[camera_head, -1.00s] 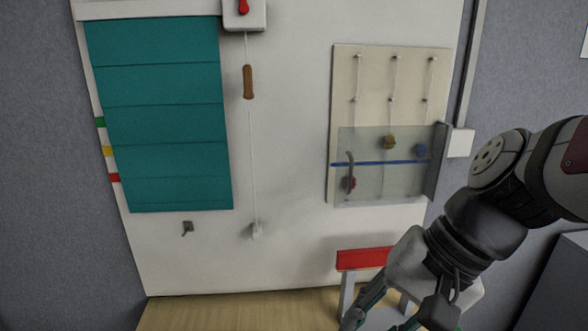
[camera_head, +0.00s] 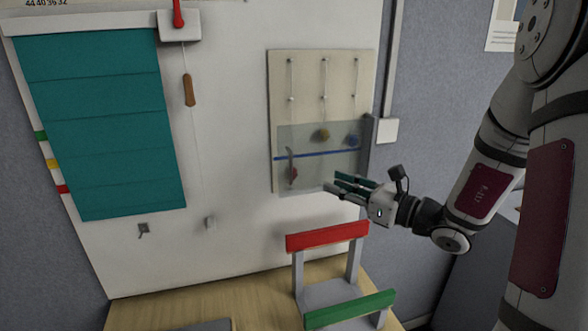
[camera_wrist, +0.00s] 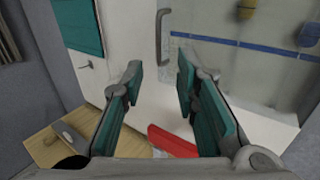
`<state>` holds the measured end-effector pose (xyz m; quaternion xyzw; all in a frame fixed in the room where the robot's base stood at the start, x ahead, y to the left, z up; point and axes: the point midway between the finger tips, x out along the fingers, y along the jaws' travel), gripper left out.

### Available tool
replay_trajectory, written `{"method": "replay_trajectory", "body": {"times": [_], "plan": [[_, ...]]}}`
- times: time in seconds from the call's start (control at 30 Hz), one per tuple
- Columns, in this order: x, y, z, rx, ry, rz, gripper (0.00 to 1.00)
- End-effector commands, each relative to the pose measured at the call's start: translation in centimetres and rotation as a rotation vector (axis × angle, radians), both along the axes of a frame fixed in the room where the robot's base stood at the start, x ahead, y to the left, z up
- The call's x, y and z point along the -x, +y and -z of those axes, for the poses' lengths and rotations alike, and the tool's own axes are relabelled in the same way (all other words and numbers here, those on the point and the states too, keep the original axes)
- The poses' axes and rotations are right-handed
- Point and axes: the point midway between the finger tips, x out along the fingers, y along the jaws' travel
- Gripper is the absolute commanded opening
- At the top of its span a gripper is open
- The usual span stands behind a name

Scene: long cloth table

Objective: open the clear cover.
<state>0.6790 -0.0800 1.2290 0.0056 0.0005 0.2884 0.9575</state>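The clear cover (camera_head: 316,178) is a see-through pane over the lower part of a cream board (camera_head: 306,72), crossed by a blue strip (camera_head: 320,155). It appears shut. Its grey upright handle (camera_head: 291,160) is near its left edge. My gripper (camera_head: 334,183) is open and empty, close to the cover's lower right part in the head view, right of and below the handle. In the wrist view my gripper (camera_wrist: 160,72) has its teal fingers spread, with the handle (camera_wrist: 161,38) ahead, above the gap and apart from the fingers. The exact distance is unclear.
Red (camera_head: 293,174), yellow (camera_head: 324,134) and blue (camera_head: 352,141) pieces sit behind the cover. A dark panel (camera_head: 369,146) stands at its right edge. Below is a stand with a red bar (camera_head: 327,236) and green bar (camera_head: 350,308). A teal blind (camera_head: 95,125) hangs left.

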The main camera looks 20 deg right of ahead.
Motion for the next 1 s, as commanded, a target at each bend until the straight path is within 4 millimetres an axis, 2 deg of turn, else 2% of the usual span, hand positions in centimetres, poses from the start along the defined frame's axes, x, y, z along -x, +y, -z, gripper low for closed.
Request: {"method": "replay_trajectory", "body": {"times": [0.4, 0.6, 0.8, 1.0], "plan": [[-6.4, 4.6, 0.0, 0.001, 0.000, -0.007, 0.28], [-9.0, 6.3, 0.0, 0.002, 0.001, -0.005, 0.28], [-10.3, 7.1, 0.0, 0.003, 0.001, -0.005, 0.28], [-10.5, 7.2, 0.0, 0.003, 0.001, -0.003, 0.28]]}}
